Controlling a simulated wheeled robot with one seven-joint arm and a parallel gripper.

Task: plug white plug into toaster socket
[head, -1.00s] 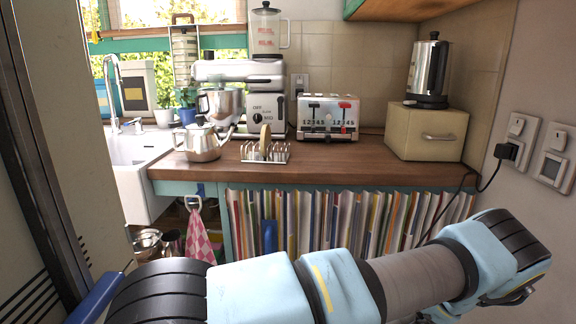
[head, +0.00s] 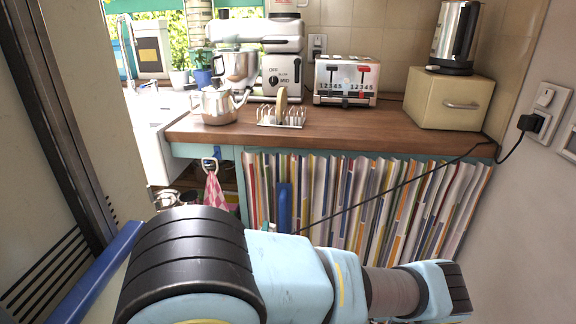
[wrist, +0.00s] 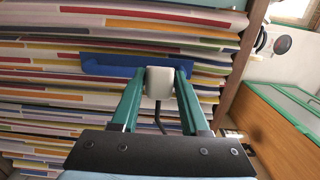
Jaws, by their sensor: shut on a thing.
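My gripper (wrist: 158,85) is shut on the white plug (wrist: 158,80), which sits between its two teal fingertips in the wrist view. A dark cable (wrist: 159,118) trails from the plug back between the fingers. The plug is in front of the row of books, clear of any socket. In the head view my arm hides the plug and most of the gripper. The toaster (head: 346,80) stands at the back of the wooden counter. A wall socket (head: 317,46) is on the tiles behind it, to its upper left.
The cable crosses the books (head: 380,205) from a black plug (head: 528,123) in the right wall socket (head: 545,110). A toast rack (head: 281,117), teapot (head: 219,105) and mixer (head: 275,70) stand left of the toaster. A bread bin (head: 449,98) with a kettle (head: 454,38) stands right.

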